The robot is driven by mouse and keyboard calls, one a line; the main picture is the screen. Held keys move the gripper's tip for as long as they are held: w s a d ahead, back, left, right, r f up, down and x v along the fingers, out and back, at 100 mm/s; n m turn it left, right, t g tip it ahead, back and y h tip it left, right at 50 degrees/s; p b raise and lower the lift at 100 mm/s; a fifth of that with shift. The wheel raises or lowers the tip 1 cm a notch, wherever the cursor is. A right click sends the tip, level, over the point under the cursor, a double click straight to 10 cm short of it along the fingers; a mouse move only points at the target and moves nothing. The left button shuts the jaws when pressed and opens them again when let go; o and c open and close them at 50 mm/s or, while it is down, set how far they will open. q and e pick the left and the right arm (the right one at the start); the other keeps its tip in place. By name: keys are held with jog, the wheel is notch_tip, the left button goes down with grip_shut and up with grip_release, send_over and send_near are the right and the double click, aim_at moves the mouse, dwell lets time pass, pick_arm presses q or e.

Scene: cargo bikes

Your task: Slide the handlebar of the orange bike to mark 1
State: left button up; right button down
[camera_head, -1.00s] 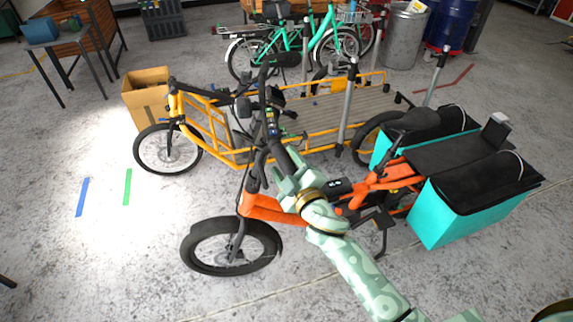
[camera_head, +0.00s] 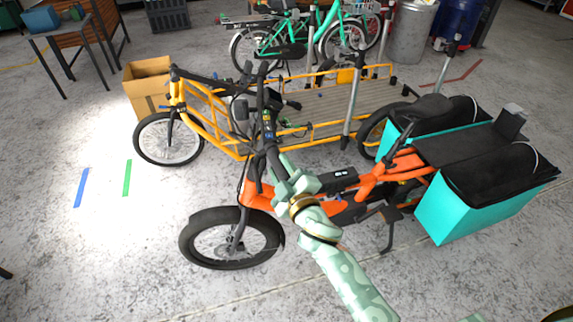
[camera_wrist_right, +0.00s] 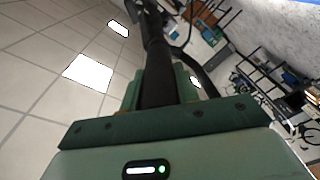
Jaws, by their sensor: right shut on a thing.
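The orange bike (camera_head: 402,165) stands in the middle, front wheel to the left, with teal bags (camera_head: 465,215) at its rear. Its black handlebar (camera_head: 265,105) runs away from me above the front wheel. Small coloured patches show along it; I cannot read any numbers, so mark 1 cannot be made out. My right gripper (camera_head: 283,178) is shut on the handlebar's near end. In the right wrist view the black bar (camera_wrist_right: 158,75) lies between the green fingers of my right gripper (camera_wrist_right: 160,95). My left gripper is not in view.
A yellow cargo bike (camera_head: 230,125) stands close behind the handlebar. A cardboard box (camera_head: 148,85) is by its front wheel. Blue tape (camera_head: 82,188) and green tape (camera_head: 127,178) lie on open floor at left. Green bikes (camera_head: 290,45) stand at the back.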

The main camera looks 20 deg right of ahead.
jog(key=shift+s+f, duration=0.1)
jog(key=shift+f, duration=0.35)
jog(key=c, duration=1.1)
grip_release()
jog(key=shift+a, duration=0.1)
jog(key=shift+c, duration=0.2)
jog(key=shift+o, duration=0.5)
jog(key=shift+r, duration=0.15)
jog(key=s+d, duration=0.2)
jog(key=s, duration=1.4)
jog(key=shift+d, duration=0.2)
